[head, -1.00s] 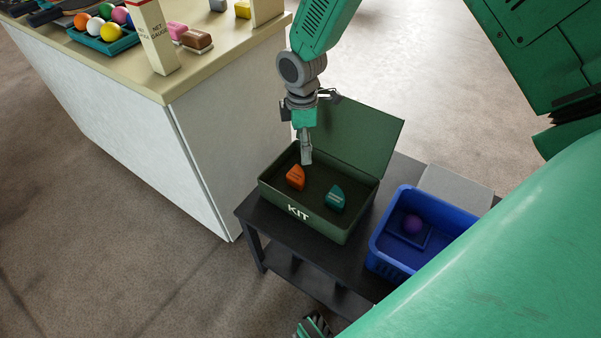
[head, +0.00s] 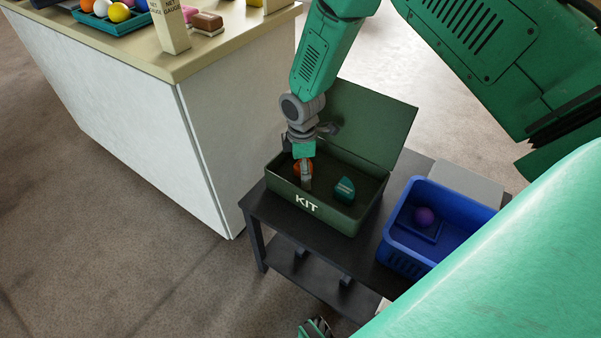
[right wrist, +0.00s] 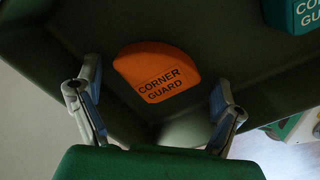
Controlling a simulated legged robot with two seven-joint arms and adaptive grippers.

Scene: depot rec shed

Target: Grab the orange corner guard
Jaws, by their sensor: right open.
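The orange corner guard (head: 297,170) lies inside the green KIT box (head: 330,217), toward its left side, partly hidden behind my right gripper (head: 306,186). In the right wrist view the orange corner guard (right wrist: 157,65) shows its "CORNER GUARD" lettering. There the two fingers of my right gripper (right wrist: 154,100) are spread wide, one on each side of the guard's line, with nothing between them. The guard appears just beyond the fingertips; I cannot tell the exact gap. My left gripper is not in view.
A teal corner guard (head: 345,189) lies in the same box, to the right. The box's raised lid (head: 365,120) stands behind. A pale counter (head: 215,130) stands left.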

